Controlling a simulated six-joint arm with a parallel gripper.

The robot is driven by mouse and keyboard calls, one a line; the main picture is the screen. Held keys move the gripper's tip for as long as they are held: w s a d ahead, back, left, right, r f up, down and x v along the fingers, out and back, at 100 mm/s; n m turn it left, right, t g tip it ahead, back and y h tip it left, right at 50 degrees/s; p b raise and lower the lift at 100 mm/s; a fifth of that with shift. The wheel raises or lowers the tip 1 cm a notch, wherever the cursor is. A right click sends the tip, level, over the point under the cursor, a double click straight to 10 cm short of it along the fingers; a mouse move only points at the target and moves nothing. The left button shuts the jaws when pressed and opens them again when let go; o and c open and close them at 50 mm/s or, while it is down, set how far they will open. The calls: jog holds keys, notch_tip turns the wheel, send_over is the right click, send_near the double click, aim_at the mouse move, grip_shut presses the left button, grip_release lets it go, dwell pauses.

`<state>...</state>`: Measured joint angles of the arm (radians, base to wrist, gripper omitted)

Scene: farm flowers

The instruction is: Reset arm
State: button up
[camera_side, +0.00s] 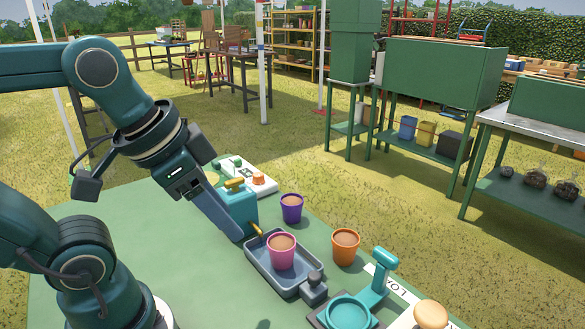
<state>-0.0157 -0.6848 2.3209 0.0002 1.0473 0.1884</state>
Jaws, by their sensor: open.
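My gripper (228,228) hangs at the end of my arm over the green table (100,205), left of the middle of the view. It points down and right, beside a teal block-shaped device with a yellow top (238,203). Its fingertips are close to the left end of a grey tray (262,268). Nothing shows held in the jaws, and the finger gap is hard to make out from this side. A pink pot (281,254) filled with brown soil stands upright in the tray, apart from my gripper.
A purple pot (292,209) and an orange pot (345,248) stand behind and right of the tray. A teal press-like stand (380,278) and a round tan knob (430,314) are at the front right. A white panel (262,188) with an orange button lies behind. The table's left is clear.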

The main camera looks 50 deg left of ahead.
jog(key=f+n, duration=0.2)
jog(key=shift+s+d+f, duration=0.15)
jog(key=shift+s+f, duration=0.15)
jog(key=shift+f, duration=0.05)
